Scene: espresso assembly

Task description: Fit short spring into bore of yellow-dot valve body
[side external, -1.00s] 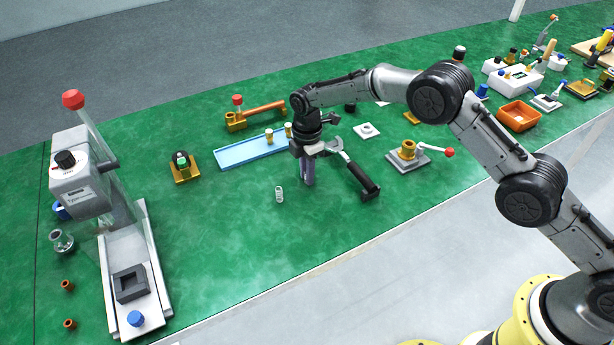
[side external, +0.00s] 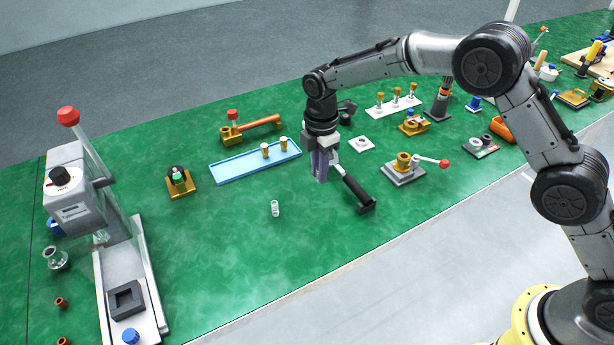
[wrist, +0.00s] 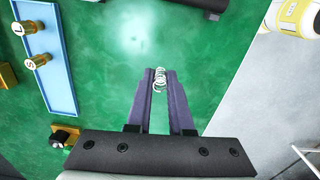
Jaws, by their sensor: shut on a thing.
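My gripper (side external: 320,178) points down above the mat, left of a black-handled tool. It is shut on a small pale coil spring (wrist: 160,78), which shows between the purple fingertips in the wrist view. Another white spring (side external: 275,208) stands alone on the green mat, left of my gripper.
A blue tray (side external: 228,174) with two brass pieces lies behind my gripper; the wrist view shows them marked L and S. The black handle (side external: 358,192) lies close on the right. A lever press (side external: 75,185) stands far left. The front-middle mat is clear.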

